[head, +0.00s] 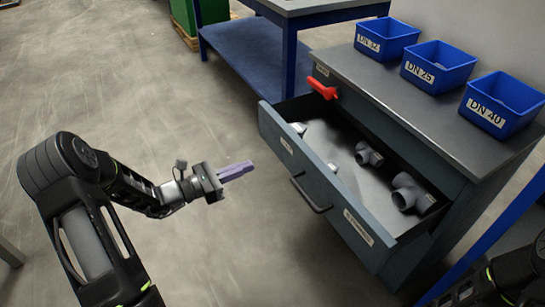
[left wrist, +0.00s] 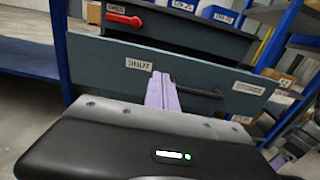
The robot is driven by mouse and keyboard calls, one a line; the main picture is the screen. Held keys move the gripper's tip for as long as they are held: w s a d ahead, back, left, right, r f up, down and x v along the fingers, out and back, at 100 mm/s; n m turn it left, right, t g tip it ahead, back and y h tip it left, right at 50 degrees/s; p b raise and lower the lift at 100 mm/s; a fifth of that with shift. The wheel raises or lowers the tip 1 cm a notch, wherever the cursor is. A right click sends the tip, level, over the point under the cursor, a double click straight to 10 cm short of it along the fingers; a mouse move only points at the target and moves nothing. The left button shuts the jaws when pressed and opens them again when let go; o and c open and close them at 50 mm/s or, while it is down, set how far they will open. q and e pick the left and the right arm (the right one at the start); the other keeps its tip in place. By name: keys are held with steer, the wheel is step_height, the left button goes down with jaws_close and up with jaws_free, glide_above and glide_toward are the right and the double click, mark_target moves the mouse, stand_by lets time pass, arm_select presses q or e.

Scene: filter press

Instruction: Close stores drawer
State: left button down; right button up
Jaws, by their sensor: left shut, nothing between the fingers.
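The stores drawer (head: 322,187) stands pulled out of the grey cabinet (head: 440,125), with grey pipe fittings (head: 408,192) inside. Its front has a dark bar handle (head: 310,194) and white labels. My left gripper (head: 238,171) is shut and empty, its purple fingers pointing at the drawer front from the left, with a gap between. In the left wrist view the shut fingers (left wrist: 161,92) overlap the drawer front (left wrist: 110,68), left of the handle (left wrist: 200,91).
A red lever handle (head: 322,88) sits on the cabinet above the drawer. Blue bins labelled DN 32 (head: 386,40), DN 25 (head: 438,67) and DN 40 (head: 502,103) stand on top. A blue-legged bench (head: 250,55) is behind. The floor left of the drawer is clear.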

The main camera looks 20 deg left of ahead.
mark_target(296, 148)
arm_select(q)
steer(key=b+x, duration=0.4)
steer(key=x, duration=0.9)
steer(key=shift+w+d, duration=0.2)
steer(key=shift+w, duration=0.1)
arm_select(e)
steer(key=f, duration=0.2)
steer(key=w+f, duration=0.1)
steer(key=f, duration=0.1)
steer(key=shift+f, duration=0.25)
